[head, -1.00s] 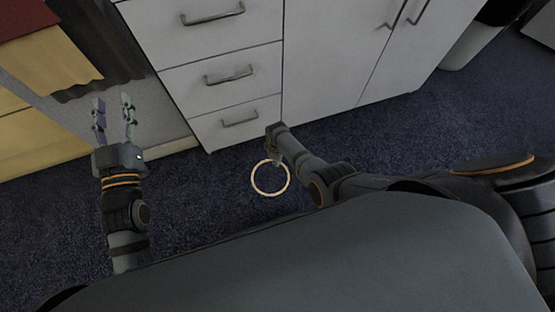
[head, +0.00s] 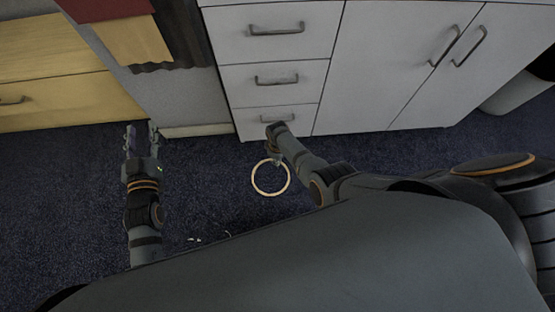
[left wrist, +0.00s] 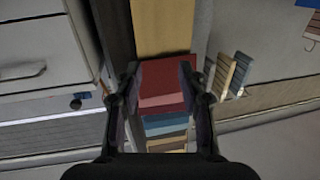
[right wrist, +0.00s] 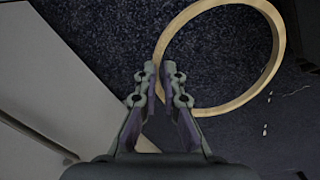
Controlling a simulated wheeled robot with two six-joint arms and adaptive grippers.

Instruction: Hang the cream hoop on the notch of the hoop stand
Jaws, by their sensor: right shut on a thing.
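The cream hoop (head: 254,184) hangs from my right gripper (head: 275,158) above the dark blue carpet in the head view. In the right wrist view my right gripper (right wrist: 163,80) is shut on the near edge of the hoop (right wrist: 279,50), which extends beyond the fingertips to the upper right. My left gripper (head: 141,132) is open and empty at the left of the head view. In the left wrist view its open fingers (left wrist: 158,75) frame a stack of coloured items further off, with nothing held. The hoop stand is not seen in any view.
White drawers (head: 270,76) and cupboard doors (head: 400,60) stand close ahead of my right arm. A yellow wooden drawer unit (head: 60,95) is at the left. A grey bin (head: 515,98) is at the right. Small white bits (head: 208,239) show on the carpet, which is otherwise open.

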